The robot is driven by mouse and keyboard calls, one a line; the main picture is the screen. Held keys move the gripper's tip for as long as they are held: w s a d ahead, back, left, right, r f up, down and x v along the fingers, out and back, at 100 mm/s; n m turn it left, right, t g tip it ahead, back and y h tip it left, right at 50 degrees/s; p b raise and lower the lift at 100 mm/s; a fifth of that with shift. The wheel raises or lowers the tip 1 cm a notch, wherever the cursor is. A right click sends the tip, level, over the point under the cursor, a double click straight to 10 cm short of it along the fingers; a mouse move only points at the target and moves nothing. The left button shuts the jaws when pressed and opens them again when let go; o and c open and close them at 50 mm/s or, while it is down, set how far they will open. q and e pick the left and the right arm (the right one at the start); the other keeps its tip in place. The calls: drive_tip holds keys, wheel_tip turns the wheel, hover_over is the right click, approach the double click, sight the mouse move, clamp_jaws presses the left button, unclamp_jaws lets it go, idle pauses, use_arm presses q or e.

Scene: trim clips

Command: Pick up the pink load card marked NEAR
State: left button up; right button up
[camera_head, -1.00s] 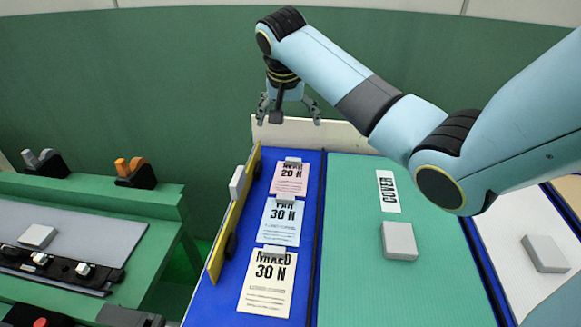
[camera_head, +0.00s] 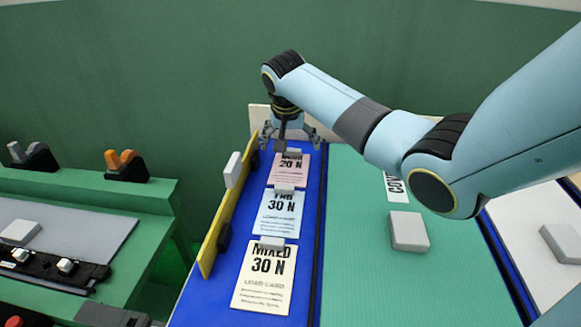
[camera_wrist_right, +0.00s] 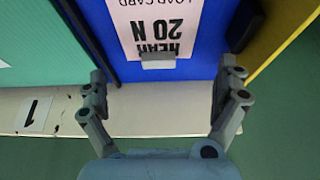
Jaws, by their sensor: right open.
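The pink load card (camera_head: 289,171), marked 20 N, lies at the far end of the blue panel. In the right wrist view the pink card (camera_wrist_right: 153,22) reads NEAR 20 N upside down, with a small grey block (camera_wrist_right: 158,61) at its marked edge. My right gripper (camera_head: 291,140) is above that far end, partly covering the card's heading. In the right wrist view my right gripper (camera_wrist_right: 163,84) is open and empty, its fingers on either side of the grey block and apart from it. My left gripper is not in view.
The FAR 30 N card (camera_head: 279,215) and MIXED 30 N card (camera_head: 264,279) lie nearer on the blue panel (camera_head: 212,298). A yellow strip (camera_head: 221,225) stands along its left edge. A green panel (camera_head: 365,280) with a grey block (camera_head: 409,231) lies to the right.

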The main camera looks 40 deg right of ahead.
sight(293, 156)
drive_tip(key=x, duration=0.4)
drive_tip(key=shift+s+b, duration=0.15)
drive_tip(key=shift+b, duration=0.2)
drive_tip(key=c, duration=1.3)
drive_tip(key=shift+o, duration=0.2)
